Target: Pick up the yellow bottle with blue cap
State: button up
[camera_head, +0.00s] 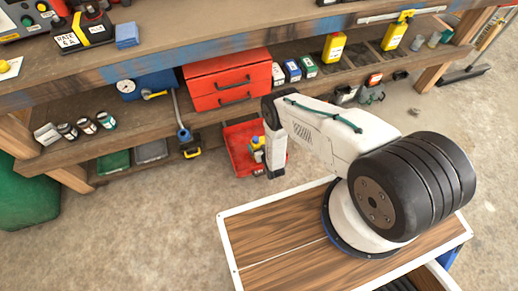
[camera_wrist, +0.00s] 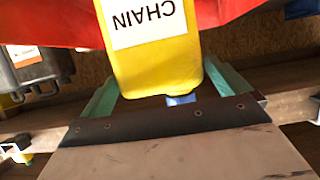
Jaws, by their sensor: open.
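A yellow bottle (camera_wrist: 155,55) with a white label reading "CHAIN" fills the upper middle of the wrist view, with its lettering upside down. A small bit of blue (camera_wrist: 181,99) shows at its lower end, probably the cap, mostly hidden by my gripper's body. My gripper (camera_wrist: 165,92) is open, with one teal finger on each side of the bottle. I cannot tell whether either finger touches it. In the head view a small yellow shape (camera_head: 257,141), likely this bottle, shows in a red bin (camera_head: 238,150) beside my lowered arm.
The wooden bench (camera_head: 215,62) and its lower shelf (camera_head: 130,130) stand behind the bin. A red toolbox (camera_head: 228,80) sits on the shelf. Other yellow bottles (camera_head: 334,47) (camera_head: 396,33) stand further right. A black case (camera_wrist: 38,65) is left of the bottle. The floor at right is mostly clear.

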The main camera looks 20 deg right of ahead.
jog(key=shift+w+f, duration=0.1)
jog(key=shift+w, duration=0.1)
jog(key=c, duration=1.9)
jog(key=shift+w+r, duration=0.1)
jog(key=shift+r, duration=0.15)
